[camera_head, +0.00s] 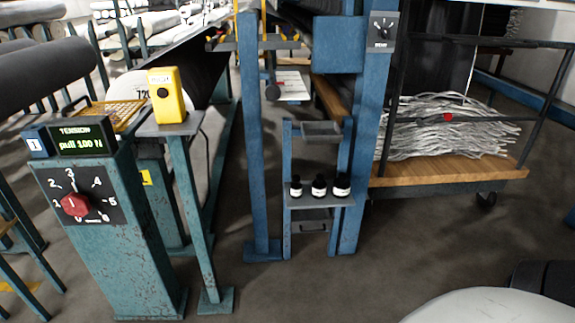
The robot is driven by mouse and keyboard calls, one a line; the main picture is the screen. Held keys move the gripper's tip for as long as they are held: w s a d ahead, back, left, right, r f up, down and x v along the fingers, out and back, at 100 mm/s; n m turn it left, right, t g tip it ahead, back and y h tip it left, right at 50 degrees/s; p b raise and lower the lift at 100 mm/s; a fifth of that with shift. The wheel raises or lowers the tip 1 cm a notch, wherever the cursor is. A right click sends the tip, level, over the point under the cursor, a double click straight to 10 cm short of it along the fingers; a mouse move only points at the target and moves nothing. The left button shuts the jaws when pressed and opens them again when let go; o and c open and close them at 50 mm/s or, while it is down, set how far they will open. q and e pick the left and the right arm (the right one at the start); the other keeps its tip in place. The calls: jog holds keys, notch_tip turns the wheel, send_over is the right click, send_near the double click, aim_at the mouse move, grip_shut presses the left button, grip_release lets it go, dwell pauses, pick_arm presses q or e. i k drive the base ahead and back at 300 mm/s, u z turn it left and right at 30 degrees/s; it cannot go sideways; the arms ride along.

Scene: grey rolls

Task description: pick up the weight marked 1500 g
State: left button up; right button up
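Three small black cylinders with white labels stand upright in a row on a grey shelf (318,202) of the blue frame. They are the left cylinder (296,187), the middle cylinder (319,186) and the right cylinder (342,187). They look like weights, but their labels are too small to read, so I cannot tell which is marked 1500 g. A dark round piece (273,92) hangs higher up, in front of a white sheet (293,86). Neither of my grippers is in view.
A teal console (110,240) with a red knob (74,205) and a display (82,138) stands at left. A yellow box (168,95) sits on a stand beside it. A wooden cart (450,178) with pale strands is at right. The floor (330,290) in front is clear.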

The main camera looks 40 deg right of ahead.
aim_at(340, 189)
jog(key=z, duration=0.25)
jog(key=i, duration=1.1)
jog(key=z, duration=0.95)
jog(key=i, duration=0.35)
jog(key=z, duration=0.3)
